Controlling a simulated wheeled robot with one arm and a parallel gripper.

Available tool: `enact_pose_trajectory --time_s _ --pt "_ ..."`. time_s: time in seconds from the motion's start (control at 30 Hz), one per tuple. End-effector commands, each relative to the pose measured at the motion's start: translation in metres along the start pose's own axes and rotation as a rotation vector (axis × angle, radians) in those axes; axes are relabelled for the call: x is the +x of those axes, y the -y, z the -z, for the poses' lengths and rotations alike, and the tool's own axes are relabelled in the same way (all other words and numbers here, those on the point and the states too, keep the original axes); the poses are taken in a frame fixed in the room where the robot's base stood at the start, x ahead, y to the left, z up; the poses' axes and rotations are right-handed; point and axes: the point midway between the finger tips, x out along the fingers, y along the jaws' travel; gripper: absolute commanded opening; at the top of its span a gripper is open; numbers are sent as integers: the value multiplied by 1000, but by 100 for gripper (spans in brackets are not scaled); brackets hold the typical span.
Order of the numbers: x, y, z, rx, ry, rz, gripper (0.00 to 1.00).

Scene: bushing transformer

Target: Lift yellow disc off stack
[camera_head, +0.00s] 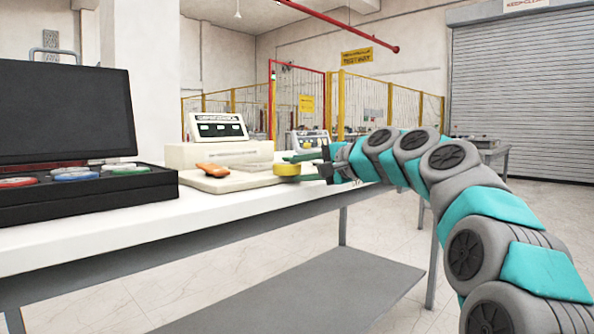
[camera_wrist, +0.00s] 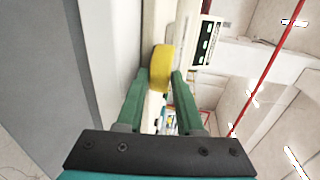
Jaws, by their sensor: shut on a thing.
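The yellow disc (camera_head: 287,169) is at the right end of the pale platform of a cream bench instrument. My gripper (camera_head: 293,168) reaches in from the right with its green fingers on either side of the disc. In the wrist view the disc (camera_wrist: 161,68) sits between the two fingertips (camera_wrist: 160,76), and the gripper is shut on it. I cannot tell whether the disc touches the platform or anything under it. No stack shows clearly beneath it.
An orange object (camera_head: 212,170) lies on the platform (camera_head: 235,181), left of the disc. The instrument (camera_head: 219,129) with its display stands behind. An open black case (camera_head: 90,195) with red, blue and green discs is at the left on the white table (camera_head: 130,226).

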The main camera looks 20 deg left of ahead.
Motion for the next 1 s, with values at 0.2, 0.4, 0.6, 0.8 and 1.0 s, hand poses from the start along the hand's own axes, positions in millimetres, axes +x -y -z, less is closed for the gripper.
enact_pose_trajectory --time_s 0.2,0.4,0.6,0.8,1.0 --pt "0 0 0 0 0 0 0" --pt "0 0 0 0 0 0 0" --pt "0 0 0 0 0 -1 0" --pt "-1 4 0 0 0 0 0" --pt "-6 28 0 0 0 0 0"
